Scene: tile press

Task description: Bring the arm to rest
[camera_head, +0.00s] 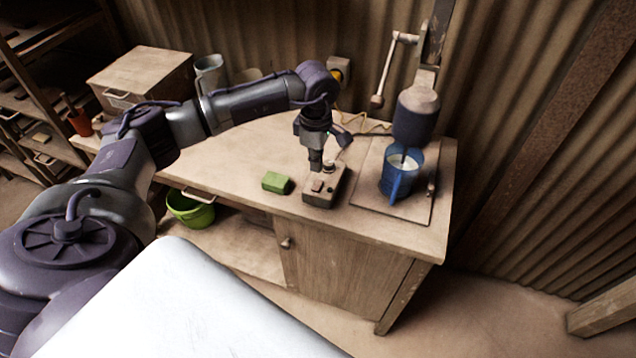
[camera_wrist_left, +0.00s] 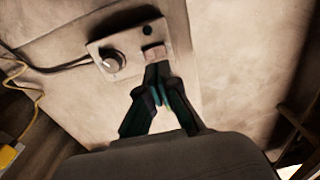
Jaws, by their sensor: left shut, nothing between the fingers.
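My left arm reaches in from the left over the wooden workbench (camera_head: 240,150). My left gripper (camera_head: 316,168) points down at the control box (camera_head: 325,188), with its fingers shut and nothing between them. In the left wrist view the closed fingertips (camera_wrist_left: 157,68) are at or just over the reddish button (camera_wrist_left: 154,53) on the box. I cannot tell whether they touch it. A round knob (camera_wrist_left: 112,61) and a dark round spot sit beside the button. My right gripper is not in view.
A green block (camera_head: 276,182) lies left of the box. A blue jug (camera_head: 402,176) stands on a board at right, under the grey mixer-like machine (camera_head: 416,112) with its lever. A wooden box (camera_head: 142,77) is at the back left. A green bucket (camera_head: 190,208) sits on the lower shelf.

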